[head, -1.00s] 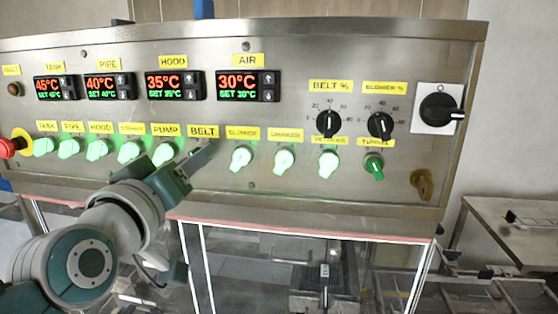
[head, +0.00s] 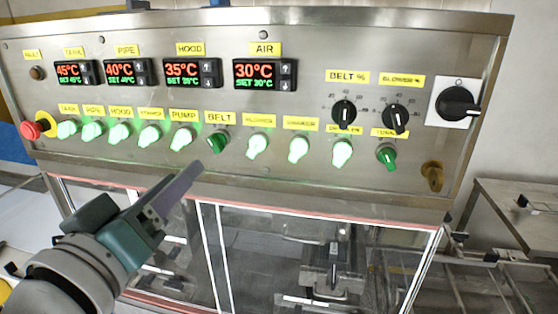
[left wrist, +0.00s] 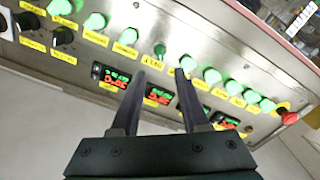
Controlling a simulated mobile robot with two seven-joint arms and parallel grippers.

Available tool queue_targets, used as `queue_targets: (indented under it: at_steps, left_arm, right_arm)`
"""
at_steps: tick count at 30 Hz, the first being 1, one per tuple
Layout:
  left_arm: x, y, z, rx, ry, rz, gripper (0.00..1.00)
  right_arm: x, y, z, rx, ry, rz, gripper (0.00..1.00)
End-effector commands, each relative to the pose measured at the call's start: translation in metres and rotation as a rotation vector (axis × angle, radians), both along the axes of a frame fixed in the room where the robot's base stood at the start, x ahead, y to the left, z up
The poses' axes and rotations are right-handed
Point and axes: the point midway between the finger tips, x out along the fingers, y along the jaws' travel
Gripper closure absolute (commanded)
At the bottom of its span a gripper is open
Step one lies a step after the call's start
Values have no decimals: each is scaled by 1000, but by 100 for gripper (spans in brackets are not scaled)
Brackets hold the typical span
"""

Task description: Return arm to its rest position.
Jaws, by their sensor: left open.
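My left gripper (head: 194,170) is in front of the control panel (head: 300,185), apart from it and below the BELT switch (head: 217,142). It is empty, with its two fingers apart in the left wrist view (left wrist: 162,72). The BELT switch is dark green and unlit, and it also shows between the fingertips in the left wrist view (left wrist: 160,50). The neighbouring switches, such as the PUMP switch (head: 182,137), glow bright green. My right gripper is not in view.
A red emergency button (head: 31,130) sits at the panel's left end. Two black dials and a rotary main switch (head: 455,101) are at the right. Clear-sided enclosure panels (head: 280,255) lie below. A metal table (head: 520,210) stands at the right.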

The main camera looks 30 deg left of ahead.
Motion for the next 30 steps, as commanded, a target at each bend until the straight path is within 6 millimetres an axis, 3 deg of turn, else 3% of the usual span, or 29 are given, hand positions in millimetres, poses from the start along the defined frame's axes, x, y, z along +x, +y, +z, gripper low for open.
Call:
queue_targets:
  at_steps: [8, 14, 17, 21, 27, 30]
  left_arm:
    - [1, -3, -2, 7, 20, -17, 55]
    - [-3, -43, -29, 96, 279, -207, 55]
    - [-24, -68, -53, 183, 504, -345, 55]
    - [-74, -85, -81, 308, 820, -504, 55]
    - [-142, -83, -95, 429, 1153, -625, 55]
    - [-161, -80, -96, 453, 1237, -650, 55]
  right_arm:
    - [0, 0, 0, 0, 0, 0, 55]
    - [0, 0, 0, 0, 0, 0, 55]
    - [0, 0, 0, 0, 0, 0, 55]
    - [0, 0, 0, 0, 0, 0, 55]
    - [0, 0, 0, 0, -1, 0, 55]
    - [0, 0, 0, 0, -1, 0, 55]
